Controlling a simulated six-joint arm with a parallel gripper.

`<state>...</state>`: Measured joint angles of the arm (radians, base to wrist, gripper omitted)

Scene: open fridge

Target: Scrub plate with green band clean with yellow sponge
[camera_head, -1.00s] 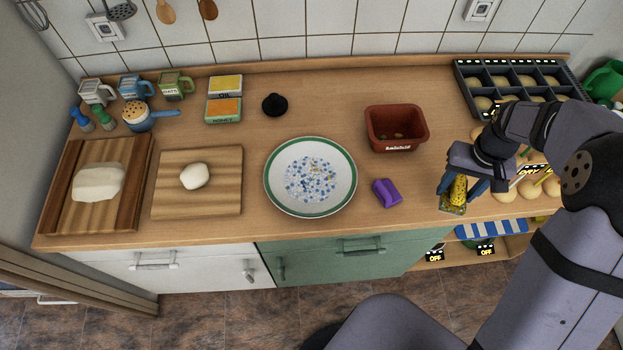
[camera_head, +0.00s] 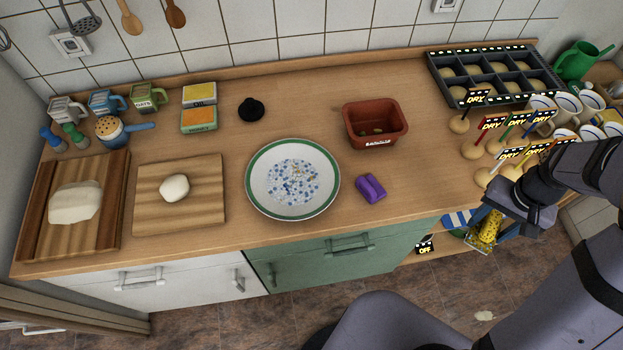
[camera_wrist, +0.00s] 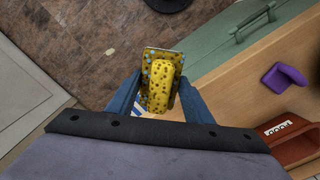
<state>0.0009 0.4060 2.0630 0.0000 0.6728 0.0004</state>
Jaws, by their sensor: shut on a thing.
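The plate with the green band (camera_head: 333,196) lies on the counter in the head view, its middle covered with blue and brownish specks. My gripper (camera_head: 487,228) is shut on the yellow sponge (camera_head: 486,231), to the right of the plate and in front of the counter's edge. In the wrist view my gripper (camera_wrist: 157,95) has its blue fingers on both sides of the sponge (camera_wrist: 160,82), which has dark spots and bluish bits at its rim. The plate is not in the wrist view.
A purple block (camera_head: 370,188) lies just right of the plate, also in the wrist view (camera_wrist: 284,77). A brown tub (camera_head: 376,124) stands behind it. Two boards with dough (camera_head: 174,188) are at left. Labelled "DRY" markers and round items (camera_head: 497,146) crowd the right.

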